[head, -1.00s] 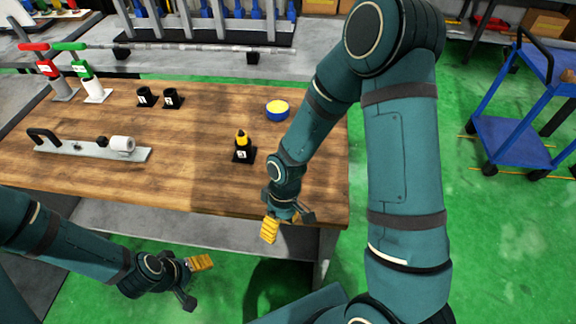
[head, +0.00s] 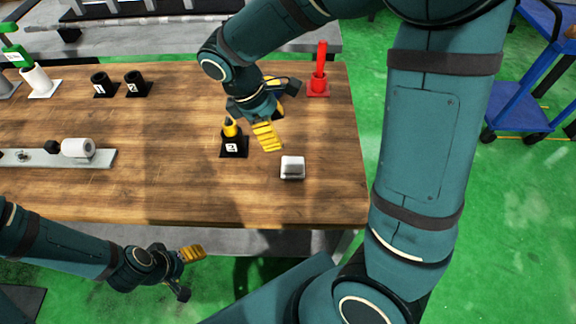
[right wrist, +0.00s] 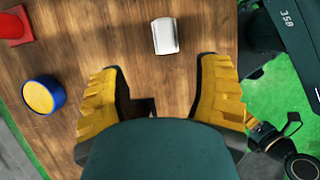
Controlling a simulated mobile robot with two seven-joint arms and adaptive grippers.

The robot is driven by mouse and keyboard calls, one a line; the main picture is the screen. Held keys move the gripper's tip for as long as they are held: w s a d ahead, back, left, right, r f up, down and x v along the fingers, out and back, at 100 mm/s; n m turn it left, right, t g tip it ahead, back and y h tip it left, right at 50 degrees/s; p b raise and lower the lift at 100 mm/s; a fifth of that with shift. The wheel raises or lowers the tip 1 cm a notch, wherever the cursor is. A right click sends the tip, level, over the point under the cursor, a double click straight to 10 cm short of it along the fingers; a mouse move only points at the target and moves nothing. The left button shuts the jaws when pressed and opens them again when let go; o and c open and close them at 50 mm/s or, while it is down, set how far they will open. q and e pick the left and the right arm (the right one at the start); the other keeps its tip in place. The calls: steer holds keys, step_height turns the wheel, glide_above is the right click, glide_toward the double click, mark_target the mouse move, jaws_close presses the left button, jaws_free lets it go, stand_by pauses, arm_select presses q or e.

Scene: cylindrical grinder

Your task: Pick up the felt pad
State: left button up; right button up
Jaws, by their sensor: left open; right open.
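A small white-grey block with a rounded top, which I take for the felt pad (head: 292,168), lies on the wooden table near its front right part. It also shows in the right wrist view (right wrist: 165,36), just beyond the fingertips and between their lines, touched by neither. My right gripper (head: 270,110) is open and empty above the table, behind and left of the pad in the head view. Its two yellow fingers are spread wide in the right wrist view (right wrist: 163,70). My left gripper (head: 189,273) is open and empty in front of the table's front edge.
A black holder (head: 234,147) with a yellow-tipped piece stands left of the pad. A red post (head: 320,75) stands behind it. A blue tin with a yellow top (right wrist: 43,95) is near the right gripper. Wood around the pad's front is clear. A blue cart (head: 525,100) stands at right.

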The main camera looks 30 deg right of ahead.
mark_target(293, 160)
steer(key=b+x, duration=0.2)
steer(key=x, duration=0.6)
steer(key=shift+s+f, duration=0.2)
steer(key=shift+a+b+x, duration=0.2)
steer(key=shift+b+x, duration=0.35)
steer(key=shift+x, duration=0.75)
steer(key=shift+a+b+x, duration=0.2)
steer(key=shift+b+x, duration=0.3)
steer(key=shift+x, duration=0.75)
steer(key=shift+f, duration=0.1)
jaws_close()
